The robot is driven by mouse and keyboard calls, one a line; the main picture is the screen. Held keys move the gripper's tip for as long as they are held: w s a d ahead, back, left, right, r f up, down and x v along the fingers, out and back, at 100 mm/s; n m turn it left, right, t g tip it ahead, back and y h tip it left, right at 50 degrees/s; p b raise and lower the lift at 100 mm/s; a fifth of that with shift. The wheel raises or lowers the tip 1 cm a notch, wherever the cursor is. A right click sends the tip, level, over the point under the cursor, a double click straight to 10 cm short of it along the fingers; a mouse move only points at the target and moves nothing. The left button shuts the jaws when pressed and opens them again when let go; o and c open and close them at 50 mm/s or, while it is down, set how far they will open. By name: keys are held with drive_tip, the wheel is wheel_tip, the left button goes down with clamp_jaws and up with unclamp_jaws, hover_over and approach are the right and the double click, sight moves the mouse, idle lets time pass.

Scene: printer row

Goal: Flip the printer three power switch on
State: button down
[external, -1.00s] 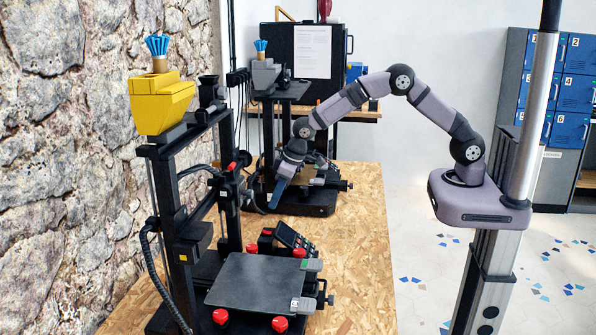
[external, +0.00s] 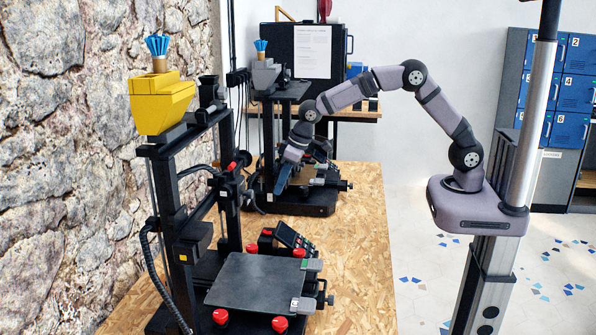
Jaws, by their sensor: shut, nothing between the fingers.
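Two black printers stand in a row on the wooden bench. The near printer (external: 185,240) has a yellow hopper on top and a flat dark bed in front. The far printer (external: 290,91) has a grey hopper and stands toward the back of the bench. I cannot read which one is printer three, and I cannot make out a power switch. My gripper (external: 281,187) is shut and empty, its blue fingers pointing down in front of the far printer's lower part. It hides some of that printer, and I cannot tell whether it touches it.
The near printer's bed (external: 262,281) has red knobs at its corners, with a small control box (external: 288,238) behind it. A stone wall (external: 60,150) runs along the left. The bench (external: 355,250) is clear along its right side. Blue lockers (external: 572,90) stand far right.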

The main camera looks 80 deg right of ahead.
drive_tip(key=shift+w+f+b, duration=0.2)
drive_tip(key=shift+b, duration=0.7)
drive_tip(key=shift+r+b, duration=0.3)
drive_tip(key=shift+b, duration=0.1)
drive_tip(key=shift+w+f, duration=0.1)
drive_tip(key=shift+f, duration=0.05)
drive_tip(key=p, duration=0.5)
approach(264, 230)
drive_tip(key=x, duration=0.5)
drive_tip(key=shift+w+d, duration=0.1)
drive_tip(key=shift+w, duration=0.2)
drive_tip(key=shift+w+f, duration=0.1)
drive_tip(key=shift+f, duration=0.45)
drive_tip(key=shift+f, duration=0.1)
drive_tip(key=shift+w+f+b, duration=0.15)
drive_tip(key=shift+f+b, duration=0.1)
drive_tip(key=shift+b, duration=0.3)
drive_tip(key=shift+r, duration=0.1)
